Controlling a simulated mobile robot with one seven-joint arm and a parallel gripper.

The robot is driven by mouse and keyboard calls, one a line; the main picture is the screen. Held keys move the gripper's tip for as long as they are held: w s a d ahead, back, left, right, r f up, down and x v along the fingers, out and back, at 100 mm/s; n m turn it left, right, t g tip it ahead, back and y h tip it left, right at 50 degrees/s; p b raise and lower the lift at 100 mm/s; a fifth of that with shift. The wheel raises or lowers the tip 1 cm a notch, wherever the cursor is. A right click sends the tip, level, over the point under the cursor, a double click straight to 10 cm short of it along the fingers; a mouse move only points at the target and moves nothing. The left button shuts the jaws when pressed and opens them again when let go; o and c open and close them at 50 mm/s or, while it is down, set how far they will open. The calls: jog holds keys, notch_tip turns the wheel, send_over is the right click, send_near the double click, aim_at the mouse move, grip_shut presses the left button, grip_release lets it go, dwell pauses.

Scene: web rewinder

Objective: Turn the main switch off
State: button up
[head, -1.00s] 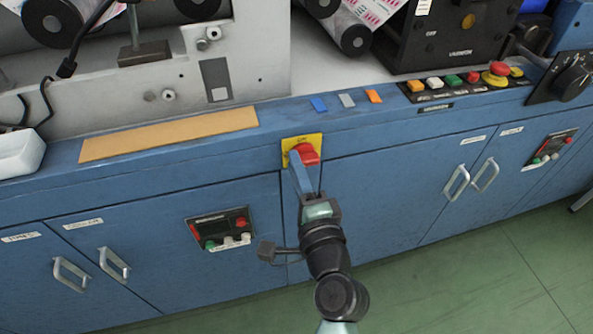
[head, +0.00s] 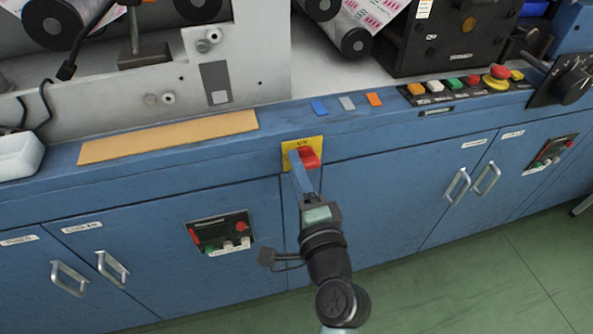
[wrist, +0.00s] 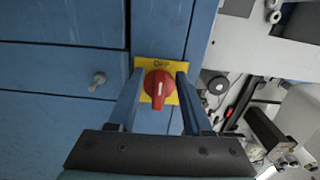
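The main switch is a red rotary knob (head: 310,158) on a yellow plate (head: 288,144) on the blue cabinet front. In the wrist view the red knob (wrist: 157,87) sits at centre, and its pale pointer line runs nearly straight up, tilted slightly right, toward lettering that looks like OFF. My gripper (wrist: 159,74) is open, with one finger on each side of the knob. Small gaps show between the fingers and the knob, so I see no grip. In the head view my gripper (head: 299,165) reaches up to the plate and partly hides the knob.
A control panel with a red mushroom button (head: 499,72) and coloured buttons lies on the ledge to the right. A small panel (head: 220,232) is on the cabinet at left. Door handles (head: 457,187) stick out on both sides. Green floor (head: 480,275) is open at lower right.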

jog(key=v, duration=1.3)
jog(key=shift+b, duration=0.3)
jog(key=w+a+r+n+t, duration=0.15)
jog(key=r+n, duration=0.25)
jog(key=r, duration=0.5)
jog(key=w+r+n+t+h, duration=0.1)
jog(key=w+r+n+t, duration=0.15)
jog(key=r, duration=0.65)
jog(key=w+a+r+n+t, duration=0.1)
jog(key=w+r+n, duration=0.3)
jog(key=r, duration=0.5)
jog(key=s+r+n+t+h+p, duration=0.1)
jog(key=s+r+n+t+h, duration=0.3)
jog(key=r, duration=0.6)
jog(key=s+r+t+h+p, duration=0.1)
jog(key=s+r, duration=0.4)
jog(key=r, duration=0.5)
notch_tip(320, 180, up, 27)
jog(key=p, duration=2.7)
jog(key=shift+d, duration=0.2)
